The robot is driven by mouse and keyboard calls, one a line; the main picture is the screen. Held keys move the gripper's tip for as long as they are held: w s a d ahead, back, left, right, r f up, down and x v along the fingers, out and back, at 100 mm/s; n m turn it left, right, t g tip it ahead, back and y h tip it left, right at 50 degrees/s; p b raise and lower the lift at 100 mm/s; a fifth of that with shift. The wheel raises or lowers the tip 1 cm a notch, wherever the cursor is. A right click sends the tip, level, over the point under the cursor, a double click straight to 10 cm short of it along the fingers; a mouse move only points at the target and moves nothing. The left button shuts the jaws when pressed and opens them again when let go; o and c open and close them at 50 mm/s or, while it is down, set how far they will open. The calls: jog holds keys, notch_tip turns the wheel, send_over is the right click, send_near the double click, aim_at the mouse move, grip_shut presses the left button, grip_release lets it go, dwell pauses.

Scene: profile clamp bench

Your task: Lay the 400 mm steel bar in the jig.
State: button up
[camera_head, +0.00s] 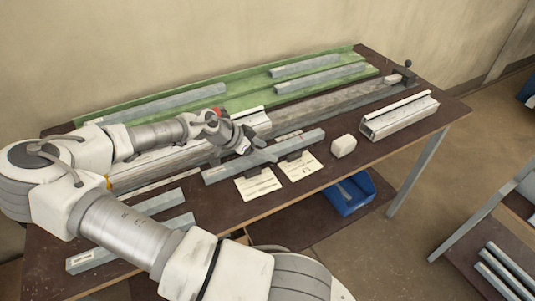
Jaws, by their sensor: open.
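A grey bar (300,143) lies on the bench in front of the long jig (330,104), roughly parallel to it. My gripper (250,147) is open and close to the middle of this bar; I cannot tell whether it touches it. The jig is a long grey rail with a dark-knobbed clamp (405,74) at its right end. My arm hides part of its left side. Other grey bars lie in the green tray (245,88) at the back, and more (85,262) at the front left. I cannot read which bar is 400 mm.
Two paper cards (258,186) lie in front of the bar. A small white block (343,146) and a pale slotted profile (400,116) stand to the right. A blue bin (350,196) sits below the bench's front edge. The right front of the bench top is clear.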

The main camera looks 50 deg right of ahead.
grip_shut()
jog(key=shift+r, duration=0.1)
dwell(1.2)
